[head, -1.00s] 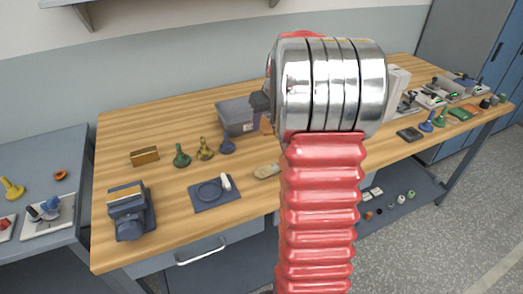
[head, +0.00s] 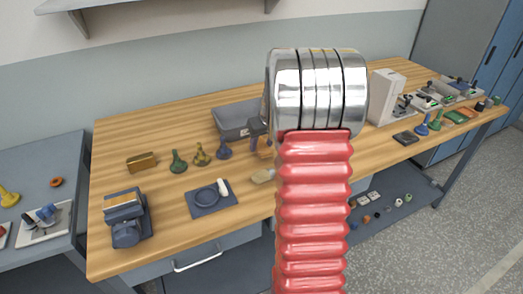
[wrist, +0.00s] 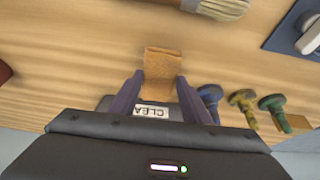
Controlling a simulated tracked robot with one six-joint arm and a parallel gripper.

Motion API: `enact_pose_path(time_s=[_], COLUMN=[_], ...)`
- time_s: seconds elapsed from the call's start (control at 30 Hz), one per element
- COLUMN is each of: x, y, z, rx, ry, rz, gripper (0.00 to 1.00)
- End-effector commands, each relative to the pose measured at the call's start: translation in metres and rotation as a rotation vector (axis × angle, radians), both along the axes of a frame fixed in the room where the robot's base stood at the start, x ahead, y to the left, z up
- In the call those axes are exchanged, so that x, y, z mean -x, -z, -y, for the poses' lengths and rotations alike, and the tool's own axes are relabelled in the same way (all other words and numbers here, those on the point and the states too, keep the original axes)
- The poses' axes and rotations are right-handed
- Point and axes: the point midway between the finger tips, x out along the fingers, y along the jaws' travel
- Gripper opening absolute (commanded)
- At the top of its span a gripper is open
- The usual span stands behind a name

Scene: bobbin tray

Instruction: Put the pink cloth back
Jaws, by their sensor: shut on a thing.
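My gripper (wrist: 160,100) is shut on an orange-brown, cloth-like piece (wrist: 163,66), which sticks out between its two dark fingers. In the head view my gripper (head: 257,130) is partly hidden by my arm, and the piece (head: 264,151) shows just below it, over the wooden bench. No clearly pink cloth shows; the held piece looks orange-brown. A grey bin (head: 228,118) stands just behind my gripper. A white label (wrist: 152,111) reading "CLEA" shows between the fingers in the wrist view. Whether the piece touches the bench I cannot tell.
A brush (head: 262,176) lies in front of my gripper. Blue (head: 224,150), olive (head: 201,155) and green (head: 178,162) knobbed pieces stand to the left. A dark mat (head: 228,200) with a ring and white piece lies at the front. Bare bench lies between them.

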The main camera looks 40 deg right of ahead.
Motion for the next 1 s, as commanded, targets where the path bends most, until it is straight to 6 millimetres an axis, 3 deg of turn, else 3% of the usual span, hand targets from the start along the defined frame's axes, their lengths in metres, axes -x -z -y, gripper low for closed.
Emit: enact_pose_path(time_s=[0.2, 0.6, 0.63, 0.9, 1.0], x=[0.000, 0.000, 0.000, 0.000, 0.000], y=[0.027, 0.032, 0.032, 0.032, 0.032], z=[0.000, 0.000, 0.000, 0.000, 0.000], rx=[-0.001, 0.000, 0.000, 0.000, 0.000], ry=[0.000, -0.001, -0.001, -0.001, -0.001], rz=[-0.002, -0.001, -0.001, 0.000, 0.000], gripper=[0.25, 0.25, 0.44, 0.62, 0.62])
